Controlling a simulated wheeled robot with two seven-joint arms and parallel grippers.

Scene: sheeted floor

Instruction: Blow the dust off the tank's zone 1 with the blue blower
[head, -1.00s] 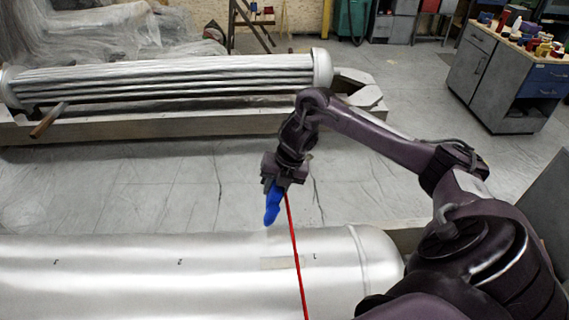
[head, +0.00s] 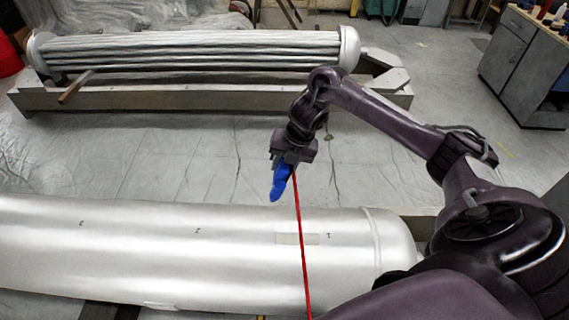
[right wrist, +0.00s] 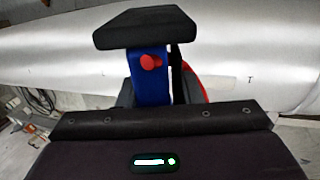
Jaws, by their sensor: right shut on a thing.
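The tank (head: 120,250) is a long silver cylinder lying across the foreground, with small dark marks spaced along its top. A pale rectangular patch (head: 297,239) lies near its right end, beside the rightmost mark (head: 328,235). My right gripper (head: 289,163) is shut on the blue blower (head: 279,186), whose tip points down near the tank's far edge, left of the patch. I cannot tell the gap to the surface. In the right wrist view the blower (right wrist: 151,85) shows a red button, with the tank (right wrist: 245,50) behind. My left gripper is out of view.
A red hose (head: 302,245) runs from the blower down across the tank. A tube bundle (head: 190,50) rests on a low support (head: 200,95) behind. Bare sheeted floor (head: 130,155) lies between them. A grey cabinet (head: 520,65) stands at the back right.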

